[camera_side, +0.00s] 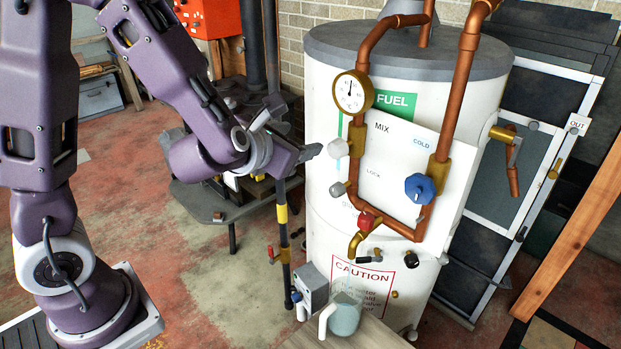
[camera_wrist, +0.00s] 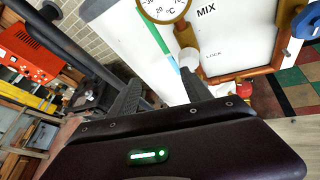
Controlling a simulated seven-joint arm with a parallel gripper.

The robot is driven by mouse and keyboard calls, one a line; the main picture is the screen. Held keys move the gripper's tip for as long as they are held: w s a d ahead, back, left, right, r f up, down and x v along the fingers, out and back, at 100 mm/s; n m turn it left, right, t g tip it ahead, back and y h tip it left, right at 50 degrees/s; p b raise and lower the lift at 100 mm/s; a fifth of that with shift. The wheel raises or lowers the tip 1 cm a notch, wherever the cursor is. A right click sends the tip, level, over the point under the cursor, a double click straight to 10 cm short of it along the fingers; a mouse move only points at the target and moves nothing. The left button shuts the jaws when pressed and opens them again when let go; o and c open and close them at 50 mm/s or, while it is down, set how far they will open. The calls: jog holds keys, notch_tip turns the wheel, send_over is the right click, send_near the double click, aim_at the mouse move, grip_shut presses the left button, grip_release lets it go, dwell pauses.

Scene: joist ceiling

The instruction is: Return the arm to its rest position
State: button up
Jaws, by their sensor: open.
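My gripper (camera_side: 311,151) is in the middle of the side view, in the air just left of the white tank (camera_side: 325,95). In the wrist view my gripper (camera_wrist: 162,92) has its two dark fingers spread apart. Nothing is between them. Beyond the fingers in the wrist view are a white knob (camera_wrist: 189,59) and the white panel (camera_wrist: 232,40) marked MIX. My purple arm bends down from the upper left.
Copper pipes (camera_side: 463,90), a round gauge (camera_side: 353,92), a blue knob (camera_side: 420,187) and a red-handled tap (camera_side: 366,220) stand out from the tank. A grey jug (camera_side: 345,315) stands below on a table. A dark stand (camera_side: 212,207) and a black pipe (camera_side: 284,250) are close to the arm.

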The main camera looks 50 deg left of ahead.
jog(key=s+a+n+g+y, duration=0.1)
jog(key=s+a+n+g, duration=0.2)
jog(key=s+n, duration=0.35)
jog(key=s+a+r+n+g+y, duration=0.1)
jog(key=s+a+n+g+y, duration=0.1)
jog(key=s+a+n, duration=0.35)
jog(key=s+a+n+g+y, duration=0.1)
jog(key=s+a+n+g, duration=0.15)
jog(key=s+n, duration=0.55)
jog(key=s+d+r+n+h, duration=0.1)
jog(key=s+d+n+h, duration=0.1)
jog(key=d+n+h, duration=0.2)
jog(key=s+d+r+n+h, duration=0.1)
jog(key=d+n+h, duration=0.3)
jog(key=d+n, duration=0.5)
jog(key=s+n, duration=0.1)
jog(key=n, duration=0.2)
jog(key=shift+s+d, duration=0.25)
jog(key=shift+d, duration=0.1)
dwell(1.4)
